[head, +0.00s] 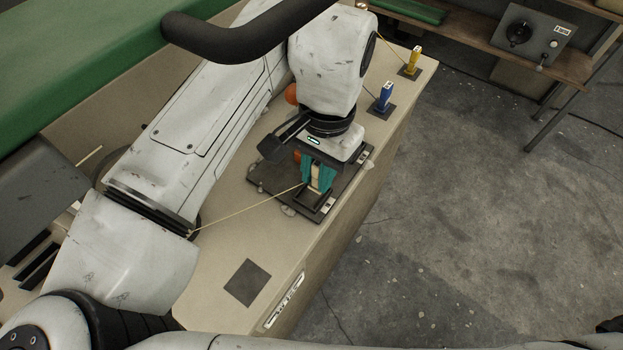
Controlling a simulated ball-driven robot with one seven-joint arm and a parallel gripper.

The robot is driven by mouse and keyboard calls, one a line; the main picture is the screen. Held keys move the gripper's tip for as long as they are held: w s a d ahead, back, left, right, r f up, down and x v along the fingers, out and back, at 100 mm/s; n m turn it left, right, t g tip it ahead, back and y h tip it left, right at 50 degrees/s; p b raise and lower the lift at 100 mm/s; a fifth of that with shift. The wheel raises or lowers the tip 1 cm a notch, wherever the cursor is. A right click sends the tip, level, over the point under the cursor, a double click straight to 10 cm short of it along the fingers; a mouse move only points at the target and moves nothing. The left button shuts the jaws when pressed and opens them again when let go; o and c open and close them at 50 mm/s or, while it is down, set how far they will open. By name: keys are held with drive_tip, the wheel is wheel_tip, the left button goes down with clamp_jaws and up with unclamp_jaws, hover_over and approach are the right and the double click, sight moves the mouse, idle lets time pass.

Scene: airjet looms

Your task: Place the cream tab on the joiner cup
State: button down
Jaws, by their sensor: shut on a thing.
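My gripper (315,181) points down with teal fingers, shut on the cream tab (317,174). The tab is a small pale piece showing between the fingers. It is over a dark fixture plate (267,182) on the beige loom top. I cannot pick out the joiner cup for certain; my gripper and wrist cover much of the plate's middle. Whether the tab touches anything below it cannot be told. A thin pale yarn (250,207) runs from the left to the gripper.
A blue-handled piece (385,96) and a yellow-handled piece (413,60) stand on dark squares behind the plate. A bare dark square (247,283) lies at the front. The loom's right edge is close to the plate. A bench with a control box (531,37) stands at the back right.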

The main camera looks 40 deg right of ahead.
sight(312, 182)
drive_tip(key=shift+w+a+f, duration=0.1)
drive_tip(key=shift+w+f, duration=0.2)
drive_tip(key=shift+f, duration=0.05)
drive_tip(key=shift+w+a+f, duration=0.1)
drive_tip(key=shift+w+f, duration=0.05)
drive_tip(key=shift+f, duration=0.8)
drive_tip(key=shift+w+f, duration=0.1)
drive_tip(key=shift+f, duration=0.85)
drive_tip(key=shift+f, duration=0.15)
drive_tip(key=c, duration=1.1)
unclamp_jaws()
drive_tip(key=shift+o, duration=0.5)
drive_tip(key=shift+w+r, duration=0.1)
drive_tip(key=shift+r, duration=0.4)
drive_tip(key=r, duration=0.4)
drive_tip(key=d+r, duration=0.1)
drive_tip(key=r, duration=0.2)
drive_tip(key=shift+f, duration=0.1)
